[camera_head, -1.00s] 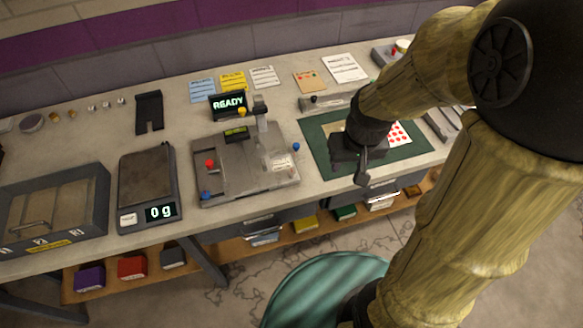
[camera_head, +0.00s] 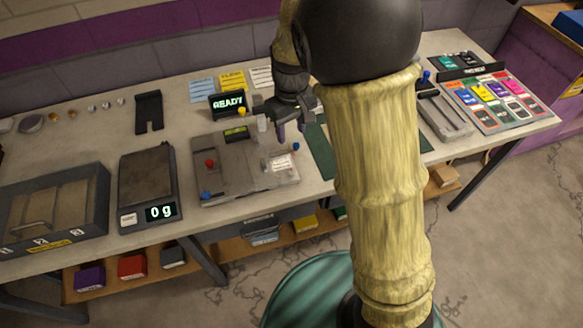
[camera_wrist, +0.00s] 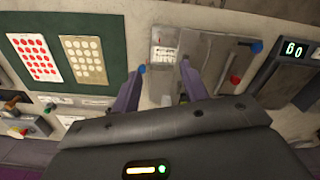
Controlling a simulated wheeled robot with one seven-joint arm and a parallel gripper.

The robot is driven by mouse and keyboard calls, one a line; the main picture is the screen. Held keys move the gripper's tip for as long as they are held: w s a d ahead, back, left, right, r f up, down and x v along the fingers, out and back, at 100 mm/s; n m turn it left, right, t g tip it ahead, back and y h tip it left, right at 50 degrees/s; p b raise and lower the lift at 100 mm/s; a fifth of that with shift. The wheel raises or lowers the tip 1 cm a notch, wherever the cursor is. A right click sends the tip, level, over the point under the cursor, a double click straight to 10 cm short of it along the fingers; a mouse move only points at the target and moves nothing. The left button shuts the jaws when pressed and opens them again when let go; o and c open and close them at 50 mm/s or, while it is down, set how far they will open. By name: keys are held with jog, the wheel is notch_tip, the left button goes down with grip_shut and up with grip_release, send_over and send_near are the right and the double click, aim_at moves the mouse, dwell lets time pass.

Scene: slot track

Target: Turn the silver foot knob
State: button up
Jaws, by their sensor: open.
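The grey fixture (camera_head: 225,172) stands on the bench with a red knob (camera_head: 209,163), a blue knob (camera_head: 206,195) at its front left, another blue knob (camera_head: 295,146) at its right and a yellow knob (camera_head: 241,111) near its back. I cannot make out a silver foot knob in either view. My gripper (camera_head: 291,129) is open and empty above the fixture's back right part, partly covering its upright post. In the wrist view, my gripper's two purple fingers (camera_wrist: 160,90) are spread, with the fixture (camera_wrist: 205,55) and its red knob (camera_wrist: 235,80) beyond them.
A scale (camera_head: 148,175) reading 0 g stands left of the fixture, and a grey drawer box (camera_head: 95,205) at the far left. A READY display (camera_head: 228,103) is behind the fixture. A green mat (camera_head: 320,150) lies to the right. Small metal weights (camera_head: 107,104) sit at the back left.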

aim_at(291, 171)
notch_tip(291, 171, down, 17)
jog(key=shift+p, duration=0.45)
jog(key=shift+c, duration=0.4)
grip_shut()
jog(key=shift+m, duration=0.4)
jog(key=m+p, duration=0.1)
jog(key=m, duration=0.3)
jog(key=shift+r+p, duration=0.1)
jog(key=shift+p, duration=0.2)
jog(key=shift+m+p, duration=0.55)
jog(key=shift+m, duration=1.45)
